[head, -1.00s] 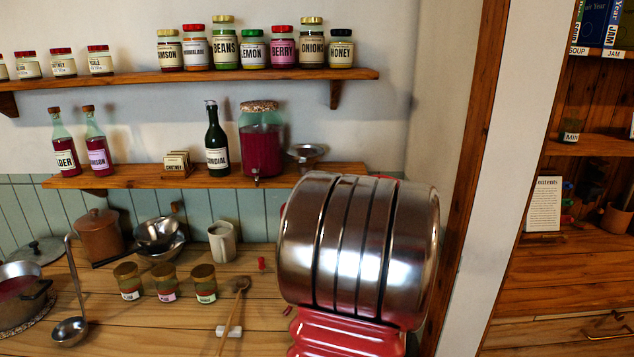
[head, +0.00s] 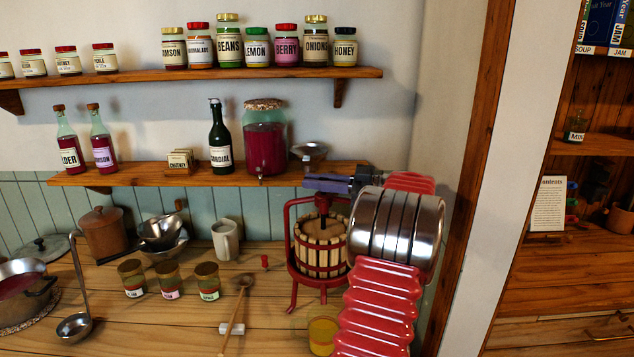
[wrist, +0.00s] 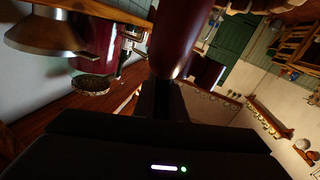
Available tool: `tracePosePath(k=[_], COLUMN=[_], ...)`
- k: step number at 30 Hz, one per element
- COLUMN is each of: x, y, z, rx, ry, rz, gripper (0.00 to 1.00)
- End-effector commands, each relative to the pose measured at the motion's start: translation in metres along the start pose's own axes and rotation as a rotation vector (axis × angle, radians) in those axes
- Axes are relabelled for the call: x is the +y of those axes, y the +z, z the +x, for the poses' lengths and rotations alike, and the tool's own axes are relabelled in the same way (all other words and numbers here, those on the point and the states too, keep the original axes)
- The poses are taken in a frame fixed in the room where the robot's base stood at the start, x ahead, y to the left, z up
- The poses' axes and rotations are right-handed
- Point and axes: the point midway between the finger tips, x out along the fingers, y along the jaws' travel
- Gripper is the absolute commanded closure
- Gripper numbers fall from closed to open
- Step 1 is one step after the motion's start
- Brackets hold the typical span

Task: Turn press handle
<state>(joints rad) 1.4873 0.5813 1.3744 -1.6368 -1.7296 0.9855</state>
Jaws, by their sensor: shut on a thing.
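The press (head: 322,245) stands on the wooden counter, with a red frame around a slatted wooden basket and a dark screw rising from its top. My gripper (head: 314,183) is level above the press at the top of the screw, pointing left. It is shut on the press handle, which the jaws largely hide in the head view. In the wrist view a dark red bar (wrist: 181,40) runs down to the dark jaws (wrist: 165,98); the exact grip there is too dark to make out.
A yellow-filled glass (head: 322,335) stands at the press's front, close to my red arm. Small jars (head: 168,281), a wooden spoon (head: 238,305) and a mug (head: 225,240) are to the left. The lower shelf (head: 220,175) with a large red jar (head: 265,140) is just behind.

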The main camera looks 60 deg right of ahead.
Motion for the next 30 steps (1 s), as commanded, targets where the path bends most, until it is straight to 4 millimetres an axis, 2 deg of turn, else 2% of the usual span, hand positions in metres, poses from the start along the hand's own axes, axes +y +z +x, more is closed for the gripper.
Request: tracePosePath(k=[12,29,30], x=[-0.0037,-0.0043,-0.0043], y=[0.0001,-0.0015,-0.0015], z=[0.0013,0.0012,0.0013], rx=[0.035,0.043,0.043], ry=[-0.178,-0.207,-0.207], rz=[0.0,-0.001,-0.001], gripper=[1.0,1.0,0.89])
